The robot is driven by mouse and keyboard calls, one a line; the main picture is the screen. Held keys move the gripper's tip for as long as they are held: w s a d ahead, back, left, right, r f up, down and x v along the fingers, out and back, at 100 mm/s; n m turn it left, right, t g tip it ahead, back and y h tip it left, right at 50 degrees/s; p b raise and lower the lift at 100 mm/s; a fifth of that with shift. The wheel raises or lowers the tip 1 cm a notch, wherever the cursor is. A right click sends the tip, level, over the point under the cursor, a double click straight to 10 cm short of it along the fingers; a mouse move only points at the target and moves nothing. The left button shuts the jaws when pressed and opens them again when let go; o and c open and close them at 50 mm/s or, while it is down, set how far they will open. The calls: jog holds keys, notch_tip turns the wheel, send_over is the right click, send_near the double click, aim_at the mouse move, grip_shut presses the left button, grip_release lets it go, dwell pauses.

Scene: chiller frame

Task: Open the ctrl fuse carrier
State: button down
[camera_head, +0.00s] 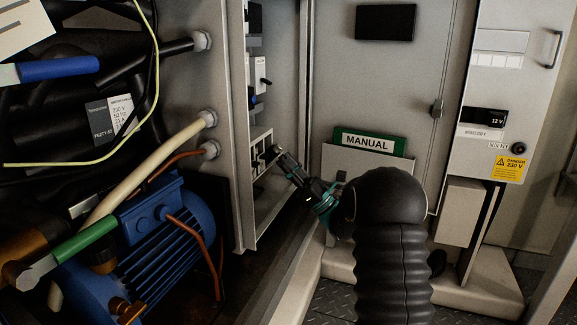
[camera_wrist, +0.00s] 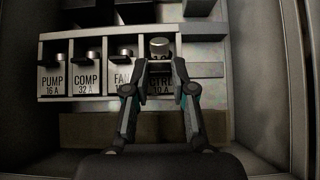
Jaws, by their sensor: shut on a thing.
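The ctrl fuse carrier (camera_wrist: 159,78) is the rightmost of the labelled carriers in the wrist view. Its label is partly covered by my fingers, and a pale round-ended knob (camera_wrist: 159,46) shows at its top. My gripper (camera_wrist: 162,72) has one finger on each side of this carrier and is shut on it. In the head view my gripper (camera_head: 277,157) reaches left into the narrow cabinet opening, at the fuse row.
The pump carrier (camera_wrist: 54,80), comp carrier (camera_wrist: 87,80) and fan carrier (camera_wrist: 120,80) stand to the left in the same row. A cabinet wall (camera_wrist: 266,80) rises close on the right. A green manual (camera_head: 368,142) sits in a door pocket. A blue motor (camera_head: 150,235) stands left.

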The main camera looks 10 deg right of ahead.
jog(key=shift+f, duration=0.2)
dwell(0.4)
jog(key=c, duration=1)
grip_release()
jog(key=shift+o, duration=0.2)
jog(key=shift+r, duration=0.15)
notch_tip(320, 180, up, 10)
